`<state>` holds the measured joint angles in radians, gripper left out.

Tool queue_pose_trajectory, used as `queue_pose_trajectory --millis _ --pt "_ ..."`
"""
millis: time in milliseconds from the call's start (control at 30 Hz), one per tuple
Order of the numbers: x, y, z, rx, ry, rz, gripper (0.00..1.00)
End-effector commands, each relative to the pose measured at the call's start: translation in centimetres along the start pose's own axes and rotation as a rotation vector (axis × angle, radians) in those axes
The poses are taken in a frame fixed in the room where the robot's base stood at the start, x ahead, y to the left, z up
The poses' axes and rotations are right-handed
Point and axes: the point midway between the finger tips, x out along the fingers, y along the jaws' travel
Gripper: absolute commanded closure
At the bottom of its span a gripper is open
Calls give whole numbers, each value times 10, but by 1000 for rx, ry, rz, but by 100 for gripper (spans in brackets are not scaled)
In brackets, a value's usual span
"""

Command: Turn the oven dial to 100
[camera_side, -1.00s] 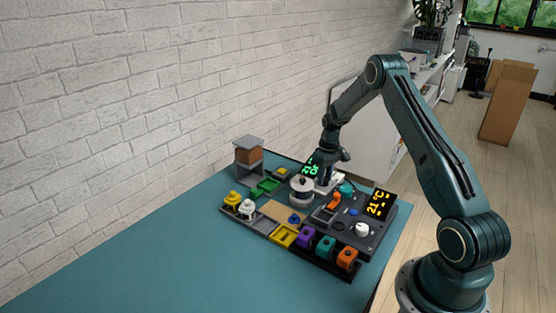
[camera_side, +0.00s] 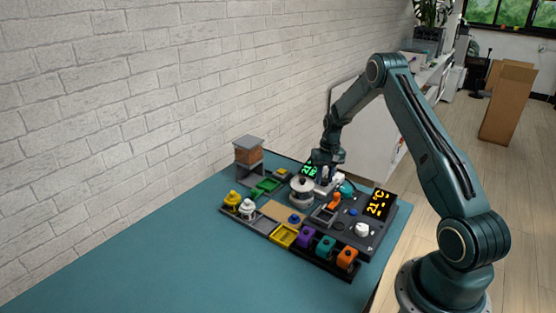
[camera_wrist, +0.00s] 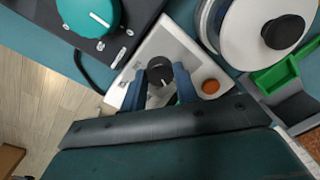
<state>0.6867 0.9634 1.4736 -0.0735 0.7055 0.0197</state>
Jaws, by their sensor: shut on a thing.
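A small black dial (camera_wrist: 160,72) with a white pointer line sits on a white box (camera_wrist: 204,62). The pointer is towards the lower side in the wrist view. My gripper (camera_wrist: 160,80) has its two blue fingers on either side of this dial, shut on it. In the side view my gripper (camera_side: 325,179) reaches down to the white box, and the dial cannot be made out. A teal dial (camera_wrist: 88,14) with a white mark is on a dark panel. A green display (camera_side: 308,168) is partly hidden by my arm.
An orange button (camera_wrist: 211,87) is close to my fingers. A round white container (camera_side: 301,190) with a black knob stands close by. Purple (camera_side: 306,236) and orange (camera_side: 347,258) blocks line the front. The left table (camera_side: 130,265) is clear.

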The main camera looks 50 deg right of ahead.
Motion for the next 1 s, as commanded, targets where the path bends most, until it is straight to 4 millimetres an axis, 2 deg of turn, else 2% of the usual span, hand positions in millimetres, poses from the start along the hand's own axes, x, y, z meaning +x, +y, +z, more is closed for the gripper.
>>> queue_pose_trajectory --millis 200,500,1000 --pt "-1 0 0 187 13 -1 93" --pt "-1 0 0 360 22 -1 93" --pt "-1 0 0 410 25 -1 93"
